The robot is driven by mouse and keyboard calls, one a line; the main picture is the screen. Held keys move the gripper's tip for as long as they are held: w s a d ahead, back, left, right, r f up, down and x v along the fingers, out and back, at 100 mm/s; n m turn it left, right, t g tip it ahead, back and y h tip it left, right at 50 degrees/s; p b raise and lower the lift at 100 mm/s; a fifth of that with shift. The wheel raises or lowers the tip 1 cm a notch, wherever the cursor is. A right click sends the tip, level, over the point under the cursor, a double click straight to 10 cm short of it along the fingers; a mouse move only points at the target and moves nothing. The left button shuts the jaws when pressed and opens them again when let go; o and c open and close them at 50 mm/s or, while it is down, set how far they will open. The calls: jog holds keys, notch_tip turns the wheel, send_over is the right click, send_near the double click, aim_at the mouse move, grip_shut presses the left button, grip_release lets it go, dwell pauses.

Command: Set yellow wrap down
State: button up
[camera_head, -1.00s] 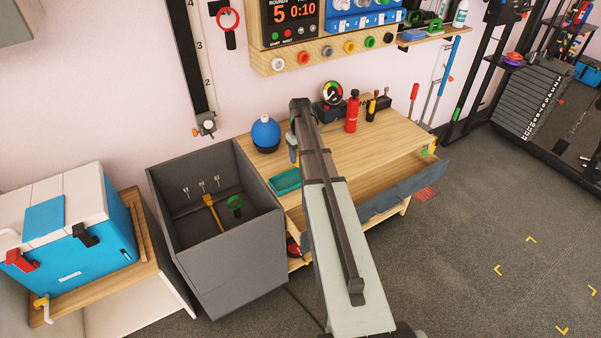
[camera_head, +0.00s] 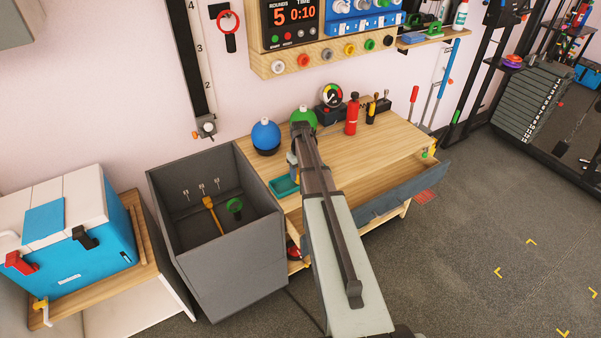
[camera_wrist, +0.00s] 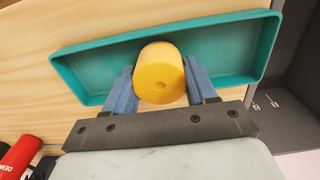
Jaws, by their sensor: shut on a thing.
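The yellow wrap (camera_wrist: 160,72) is a short yellow roll, seen end-on in the wrist view. My gripper (camera_wrist: 160,82) is shut on it, with a blue finger on each side. A shallow teal tray (camera_wrist: 90,68) lies behind the wrap in that view, and the wrap appears over it. I cannot tell how high the wrap is above the tray floor. In the head view the teal tray (camera_head: 284,187) sits at the left front of the wooden bench top. There, my arm's end hides most of the gripper, and the wrap cannot be made out.
A blue ball (camera_head: 266,136) and a green ball (camera_head: 304,117) stand at the back of the bench (camera_head: 370,150). A red bottle (camera_head: 352,114) stands farther right. A deep grey bin (camera_head: 225,270) adjoins the bench's left side. A grey drawer (camera_head: 400,190) sticks out at the front.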

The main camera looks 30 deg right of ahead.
jog(key=shift+f, duration=0.15)
jog(key=o, duration=1.1)
jog(key=shift+c, duration=0.2)
jog(key=shift+r, duration=0.2)
notch_tip(320, 180, up, 12)
